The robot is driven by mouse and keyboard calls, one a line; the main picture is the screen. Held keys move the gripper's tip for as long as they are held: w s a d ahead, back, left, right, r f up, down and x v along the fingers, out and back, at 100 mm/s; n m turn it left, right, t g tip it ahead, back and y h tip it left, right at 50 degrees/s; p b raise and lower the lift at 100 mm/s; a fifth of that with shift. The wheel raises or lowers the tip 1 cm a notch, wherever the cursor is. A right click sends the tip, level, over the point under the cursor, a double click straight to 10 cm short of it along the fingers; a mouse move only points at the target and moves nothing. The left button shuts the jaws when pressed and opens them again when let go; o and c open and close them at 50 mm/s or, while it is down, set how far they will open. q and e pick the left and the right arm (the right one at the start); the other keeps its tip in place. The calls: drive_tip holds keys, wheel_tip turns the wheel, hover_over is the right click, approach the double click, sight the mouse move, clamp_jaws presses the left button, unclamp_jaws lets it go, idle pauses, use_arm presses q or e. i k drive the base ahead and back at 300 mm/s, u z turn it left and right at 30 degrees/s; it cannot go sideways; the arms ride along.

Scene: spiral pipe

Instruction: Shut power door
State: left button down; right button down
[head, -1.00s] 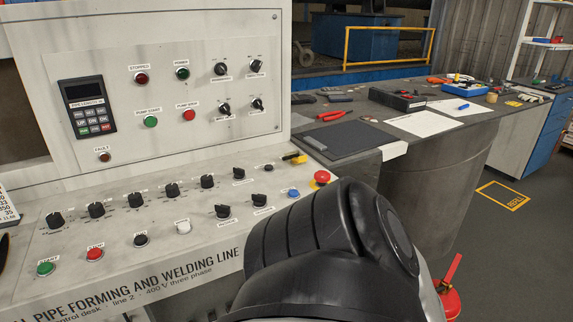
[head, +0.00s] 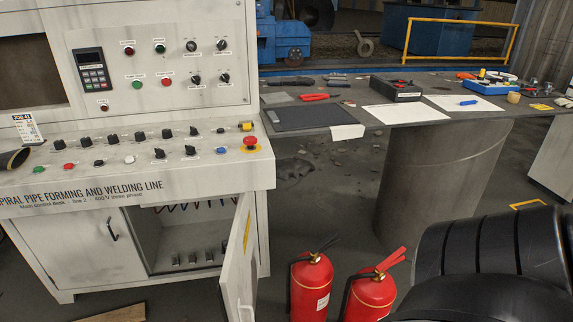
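The power door (head: 240,258) is the hinged door on the right side of the control desk's base cabinet. It stands swung open toward me, edge nearly on, with a yellow label on its inner face and a pale handle low down. The open compartment (head: 185,238) beside it shows cables at the top and several small grey parts at the bottom. The neighbouring left door (head: 80,245) with a dark handle is closed. A black part of my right arm fills the lower right corner, well apart from the door.
Two red fire extinguishers (head: 311,285) (head: 371,295) stand on the floor just right of the open door. The control desk (head: 230,175) overhangs the cabinet. A workbench (head: 350,120) with tools stands behind right. A wooden board (head: 115,313) lies on the floor in front.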

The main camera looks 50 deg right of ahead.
sight(238, 286)
drive_tip(key=u, duration=0.65)
drive_tip(key=k, duration=1.25)
drive_tip(key=z, duration=1.9)
drive_tip(key=i, duration=1)
drive_tip(key=u, duration=0.1)
